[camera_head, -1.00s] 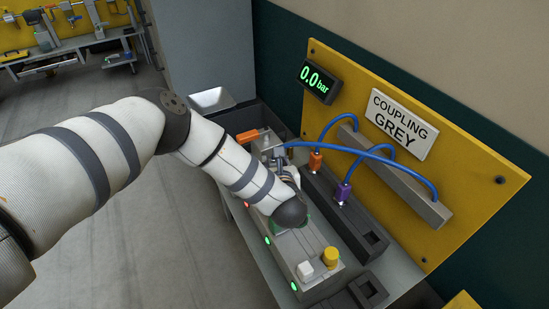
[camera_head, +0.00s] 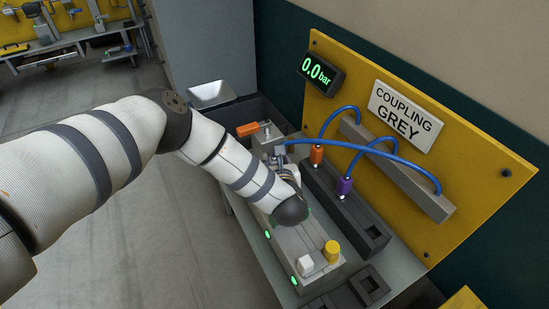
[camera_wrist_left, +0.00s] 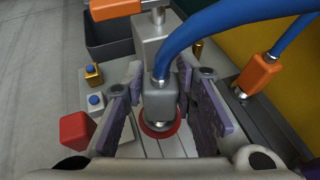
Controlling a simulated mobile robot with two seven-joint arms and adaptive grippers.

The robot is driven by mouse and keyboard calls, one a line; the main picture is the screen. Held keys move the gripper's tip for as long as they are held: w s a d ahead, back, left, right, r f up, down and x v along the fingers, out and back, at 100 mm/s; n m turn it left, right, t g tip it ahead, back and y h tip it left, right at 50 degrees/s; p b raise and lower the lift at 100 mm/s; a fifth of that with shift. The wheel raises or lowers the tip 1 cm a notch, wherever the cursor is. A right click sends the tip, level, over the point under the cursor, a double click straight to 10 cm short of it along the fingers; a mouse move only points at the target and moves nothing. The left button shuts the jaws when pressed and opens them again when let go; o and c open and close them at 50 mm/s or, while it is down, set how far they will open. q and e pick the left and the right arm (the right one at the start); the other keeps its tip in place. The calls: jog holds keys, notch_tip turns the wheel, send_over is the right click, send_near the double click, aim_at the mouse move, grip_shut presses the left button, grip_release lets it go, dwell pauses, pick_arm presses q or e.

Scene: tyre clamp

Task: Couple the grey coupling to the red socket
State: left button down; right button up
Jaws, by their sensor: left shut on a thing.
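The grey coupling (camera_wrist_left: 160,98) stands between the two fingers of my left gripper (camera_wrist_left: 160,85) in the left wrist view, with a blue hose on its top. The gripper is shut on it. The red socket (camera_wrist_left: 163,131) shows as a red ring around the coupling's lower metal end. I cannot tell whether the coupling is seated in it or just above it. In the head view my forearm hides the fingers and the socket; part of the grey coupling (camera_head: 279,151) shows beyond the wrist. My right gripper is not in view.
An orange-handled lever (camera_head: 247,130) stands behind the coupling. An orange coupling (camera_head: 316,155) and a purple coupling (camera_head: 344,188) stand in a dark rack to the right. The display (camera_head: 321,77) reads 0.0 bar; a sign (camera_head: 407,112) reads COUPLING GREY.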

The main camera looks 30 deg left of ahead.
pick_arm(q)
jog(key=shift+f, duration=0.1)
jog(key=c, duration=1.2)
grip_release()
